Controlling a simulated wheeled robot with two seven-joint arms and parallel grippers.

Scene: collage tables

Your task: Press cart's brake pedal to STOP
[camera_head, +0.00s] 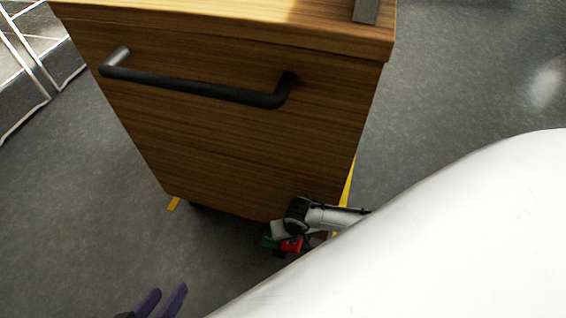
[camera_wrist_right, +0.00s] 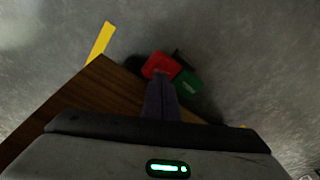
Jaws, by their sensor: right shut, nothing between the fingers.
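The cart (camera_head: 235,140) is a wooden box with a black bar handle (camera_head: 195,86) on its front. Its brake pedal is low at the bottom right corner, with a red part (camera_head: 291,245) and a green part (camera_head: 269,241). In the right wrist view the red part (camera_wrist_right: 160,65) and green part (camera_wrist_right: 188,84) lie just beyond the tips of my right gripper (camera_wrist_right: 161,82). Its dark fingers are together and empty, overlapping the red part's near edge; I cannot tell whether they touch. My left gripper (camera_head: 162,300) is open and empty at the bottom edge of the head view.
Yellow floor markings (camera_head: 173,204) show beside the cart, one also in the right wrist view (camera_wrist_right: 101,42). Grey floor (camera_head: 80,200) is clear to the left. A white-framed structure (camera_head: 25,60) stands at the upper left. My white arm covers the lower right.

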